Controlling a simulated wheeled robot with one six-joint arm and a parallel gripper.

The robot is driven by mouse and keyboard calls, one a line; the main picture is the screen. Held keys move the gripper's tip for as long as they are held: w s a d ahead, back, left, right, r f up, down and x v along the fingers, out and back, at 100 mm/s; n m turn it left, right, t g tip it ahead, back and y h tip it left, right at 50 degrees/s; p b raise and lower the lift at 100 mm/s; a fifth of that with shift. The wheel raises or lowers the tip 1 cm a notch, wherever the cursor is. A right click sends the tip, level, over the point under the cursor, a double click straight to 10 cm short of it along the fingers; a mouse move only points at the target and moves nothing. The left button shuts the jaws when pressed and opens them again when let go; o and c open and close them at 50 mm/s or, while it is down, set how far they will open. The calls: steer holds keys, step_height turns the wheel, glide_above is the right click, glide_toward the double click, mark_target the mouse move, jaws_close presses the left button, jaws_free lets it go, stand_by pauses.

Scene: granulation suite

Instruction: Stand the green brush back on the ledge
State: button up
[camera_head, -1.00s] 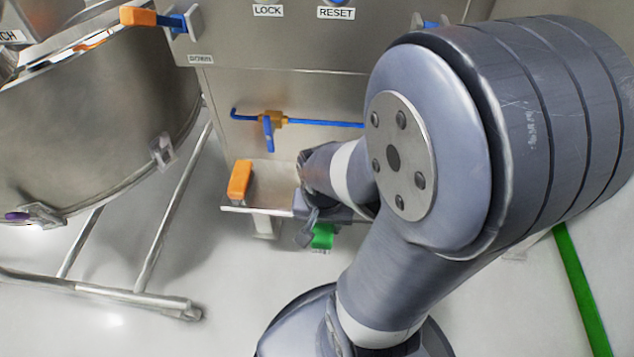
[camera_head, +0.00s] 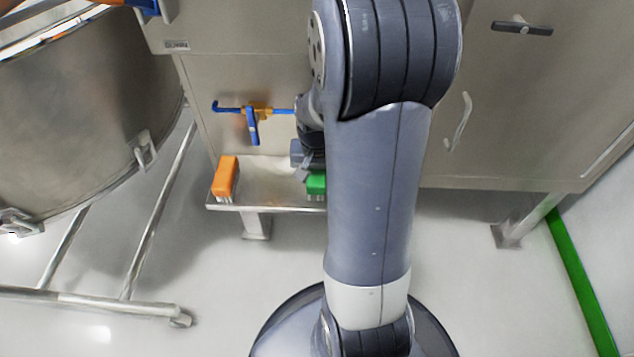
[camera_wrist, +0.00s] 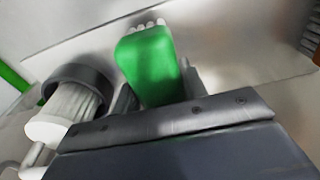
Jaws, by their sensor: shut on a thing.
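The green brush (camera_head: 316,183) is in my gripper (camera_head: 312,172), which is shut on it. In the head view the brush shows at the right part of the ledge (camera_head: 272,182), partly hidden by my arm. In the wrist view the green brush (camera_wrist: 150,62) lies between the fingers, with pale bristle tufts at its far end. The ledge's metal surface lies behind it there. I cannot tell whether the bristles touch the ledge.
An orange brush (camera_head: 226,176) stands at the ledge's left end, bristles down. A blue-handled valve (camera_head: 252,120) is on the panel above. A large steel vessel (camera_head: 90,130) on a tubular frame stands left. The ledge's middle is clear.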

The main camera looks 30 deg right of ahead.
mark_target(317, 171)
step_height(317, 171, down, 2)
steer(key=shift+f+b, duration=0.2)
steer(key=shift+b, duration=0.15)
steer(key=shift+w+d+f, duration=0.1)
steer(key=shift+w+f, duration=0.05)
steer(key=shift+f, duration=0.15)
steer(key=shift+r, duration=0.1)
steer(key=o, duration=1)
steer(key=r+p, duration=0.1)
steer(key=r, duration=0.3)
steer(key=r+p, duration=0.2)
steer(key=r, duration=0.2)
steer(key=s+r+p, duration=0.1)
steer(key=r, duration=0.3)
steer(key=shift+a+p, duration=0.3)
